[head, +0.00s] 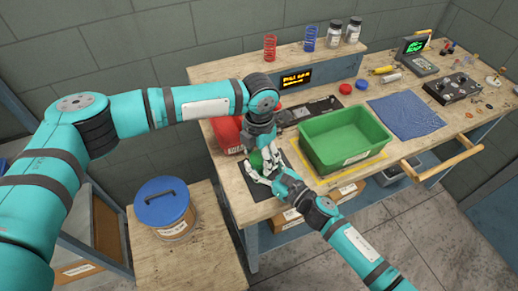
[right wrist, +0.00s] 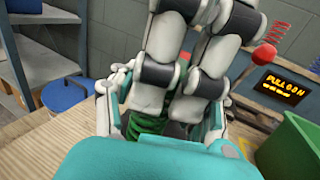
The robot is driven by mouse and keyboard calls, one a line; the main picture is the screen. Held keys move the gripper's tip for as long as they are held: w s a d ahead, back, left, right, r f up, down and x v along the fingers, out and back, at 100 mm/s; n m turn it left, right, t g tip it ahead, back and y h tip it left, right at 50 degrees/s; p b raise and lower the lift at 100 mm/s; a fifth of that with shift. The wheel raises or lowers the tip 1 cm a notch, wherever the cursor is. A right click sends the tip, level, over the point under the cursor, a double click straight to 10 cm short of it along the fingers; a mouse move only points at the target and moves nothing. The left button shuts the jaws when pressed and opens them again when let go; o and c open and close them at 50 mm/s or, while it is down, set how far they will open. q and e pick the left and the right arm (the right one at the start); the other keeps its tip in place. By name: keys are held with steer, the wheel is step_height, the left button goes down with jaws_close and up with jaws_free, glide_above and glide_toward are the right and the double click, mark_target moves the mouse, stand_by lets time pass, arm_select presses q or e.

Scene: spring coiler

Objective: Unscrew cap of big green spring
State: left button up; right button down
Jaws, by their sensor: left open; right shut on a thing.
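The big green spring (head: 257,160) stands over a dark mat at the front left of the bench, mostly covered by my grippers. Its green coils (right wrist: 146,124) show between the fingers in the right wrist view. My right gripper (head: 266,176) reaches in from the lower right and is shut on the spring. My left gripper (head: 260,148) comes down from above, open, with its fingers around the top of the spring. It also shows large in the right wrist view (right wrist: 185,95). The cap is hidden by the fingers, so I cannot tell how it sits.
A green bin (head: 345,140) stands right of the grippers. A red container (head: 228,134) is close behind on the left. A blue-lidded bucket (head: 163,205) stands on the lower left table.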

arm_select(q)
steer(key=shift+c, duration=0.4)
steer(key=c, duration=1.1)
steer(key=o, duration=1.2)
steer(key=shift+o, duration=0.2)
step_height(320, 180, up, 8)
steer(key=shift+f, duration=0.15)
steer(key=shift+c, duration=0.3)
steer(key=shift+f, duration=3.9)
steer(key=shift+c, duration=0.4)
